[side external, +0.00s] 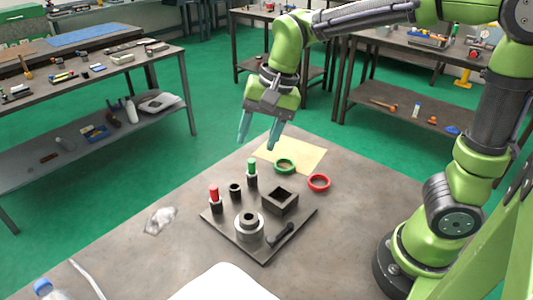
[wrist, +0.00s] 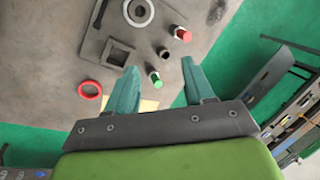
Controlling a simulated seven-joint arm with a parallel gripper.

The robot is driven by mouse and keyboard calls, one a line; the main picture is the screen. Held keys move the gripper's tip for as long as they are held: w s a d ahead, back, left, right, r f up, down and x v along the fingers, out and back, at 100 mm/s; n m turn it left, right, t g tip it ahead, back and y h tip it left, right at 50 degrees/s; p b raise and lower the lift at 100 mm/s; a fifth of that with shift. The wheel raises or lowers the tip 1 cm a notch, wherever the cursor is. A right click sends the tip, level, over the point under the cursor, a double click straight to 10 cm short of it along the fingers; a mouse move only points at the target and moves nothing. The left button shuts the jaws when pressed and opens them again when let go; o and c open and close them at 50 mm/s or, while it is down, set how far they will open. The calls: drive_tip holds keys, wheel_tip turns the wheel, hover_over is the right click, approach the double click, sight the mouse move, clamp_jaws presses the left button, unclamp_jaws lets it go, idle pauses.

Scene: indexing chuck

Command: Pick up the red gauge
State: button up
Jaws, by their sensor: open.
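A red-topped plug gauge (side external: 214,193) stands upright in a dark holder at the left corner of the dark base plate (side external: 263,252). It also shows in the wrist view (wrist: 183,34), beyond the fingertips. A red ring (side external: 318,183) lies flat on the table at the plate's right, and in the wrist view (wrist: 90,89) it is left of the fingers. My gripper (side external: 256,145) is open and empty, well above the table behind the plate. Its two teal fingers are spread wide in the wrist view (wrist: 160,68), touching nothing.
A green ring (side external: 285,166) lies on yellow paper (side external: 306,156). The table's right side is clear.

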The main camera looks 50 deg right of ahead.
sight(213, 187)
drive_tip(key=w+a+m+g+h, duration=0.1)
drive_tip(key=w+a+m, duration=0.3)
drive_tip(key=m, duration=0.6)
drive_tip(key=w+a+m+g+h, duration=0.15)
drive_tip(key=w+m, duration=0.35)
drive_tip(key=m, duration=0.5)
drive_tip(key=f, duration=1.7)
drive_tip(key=shift+w+a+f, duration=0.15)
drive_tip(key=shift+a, duration=0.1)
drive_tip(key=shift+c, duration=0.3)
clamp_jaws()
